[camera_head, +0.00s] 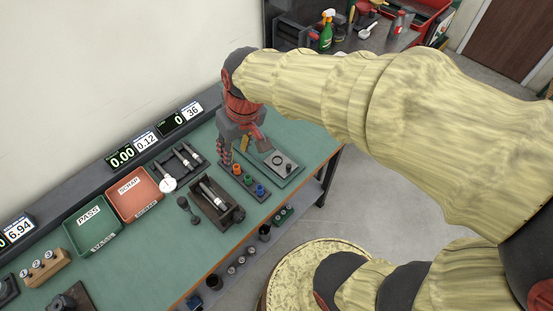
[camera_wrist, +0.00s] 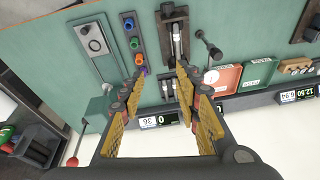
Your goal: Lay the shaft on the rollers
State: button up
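A silver shaft (camera_head: 212,192) lies in a dark open holder (camera_head: 233,215) near the middle of the green bench. It also shows in the wrist view (camera_wrist: 177,46). Behind it, toward the wall, stands a dark fixture (camera_head: 187,150) with a round white dial (camera_head: 168,184); this looks like the roller stand, but its rollers are too small to make out clearly. The dial shows in the wrist view (camera_wrist: 211,77). My gripper (camera_head: 244,146) is above the bench, right of the fixture and holder. Its fingers (camera_wrist: 161,75) are spread apart with nothing between them.
A rack with orange, green and blue pieces (camera_head: 249,180) and a grey plate with a ring (camera_head: 282,161) are close to my gripper. A dark dumbbell-shaped piece (camera_head: 188,209) lies left of the holder. Red SCRAP (camera_head: 148,207) and green PASS (camera_head: 94,241) trays lie farther left.

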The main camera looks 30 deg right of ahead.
jog(key=s+d+r+m+t, duration=0.1)
jog(key=s+d+r, duration=0.1)
jog(key=s, duration=0.3)
jog(key=s+d+r+t+h, duration=0.1)
jog(key=s+d+r+t, duration=0.1)
jog(key=s, duration=0.4)
jog(key=shift+s+d+r+m, duration=0.35)
jog(key=shift+d+r, duration=0.25)
jog(key=shift+r, duration=0.35)
notch_tip(320, 180, down, 6)
jog(key=b, duration=0.6)
jog(key=shift+f+b, duration=0.25)
jog(key=shift+b, duration=0.05)
jog(key=shift+o, duration=0.5)
